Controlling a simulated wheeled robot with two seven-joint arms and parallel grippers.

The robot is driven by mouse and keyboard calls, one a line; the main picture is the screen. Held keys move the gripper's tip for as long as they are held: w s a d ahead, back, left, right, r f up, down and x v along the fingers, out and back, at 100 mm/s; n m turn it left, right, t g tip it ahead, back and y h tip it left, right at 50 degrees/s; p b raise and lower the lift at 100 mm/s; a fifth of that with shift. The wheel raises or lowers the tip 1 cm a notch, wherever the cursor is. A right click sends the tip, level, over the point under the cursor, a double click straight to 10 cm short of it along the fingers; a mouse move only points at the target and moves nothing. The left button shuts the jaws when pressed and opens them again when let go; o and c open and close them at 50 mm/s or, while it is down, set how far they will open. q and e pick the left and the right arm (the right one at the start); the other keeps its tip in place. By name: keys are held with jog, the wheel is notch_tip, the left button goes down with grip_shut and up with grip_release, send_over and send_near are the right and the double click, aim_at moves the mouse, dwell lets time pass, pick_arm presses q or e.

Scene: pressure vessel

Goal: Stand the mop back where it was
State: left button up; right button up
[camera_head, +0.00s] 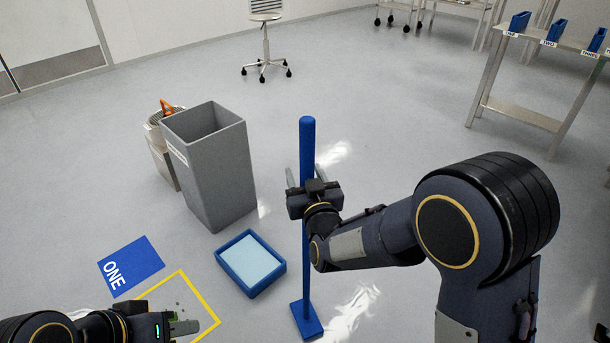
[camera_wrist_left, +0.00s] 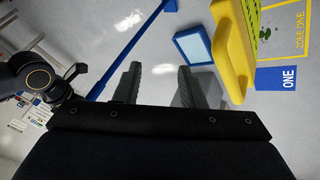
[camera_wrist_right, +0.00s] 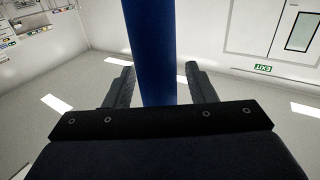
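The blue mop (camera_head: 307,240) stands upright on the floor, with its flat blue foot (camera_head: 307,320) at the bottom. My right gripper (camera_head: 305,175) is at the upper part of the pole. Its fingers are open, one on each side of the pole, with small gaps visible in the right wrist view, where the pole (camera_wrist_right: 155,50) rises between them. My left gripper (camera_head: 185,326) is low at the bottom left, near the yellow floor outline. In the left wrist view its fingers (camera_wrist_left: 160,85) are apart with nothing between them; the mop pole (camera_wrist_left: 125,50) shows beyond.
A blue tray (camera_head: 228,275) with a pale pad lies left of the mop. A tall grey bin (camera_head: 225,175) stands behind it. A blue ONE mat (camera_head: 130,266) and yellow outline (camera_head: 205,305) mark the floor. A yellow object (camera_wrist_left: 235,55) is near my left gripper. Shelving (camera_head: 515,115) stands back right.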

jog(key=shift+r, duration=0.15)
jog(key=shift+s, duration=0.2)
jog(key=p+v, duration=0.1)
jog(key=v, duration=1)
jog(key=shift+s, duration=0.3)
jog(key=shift+d, duration=0.15)
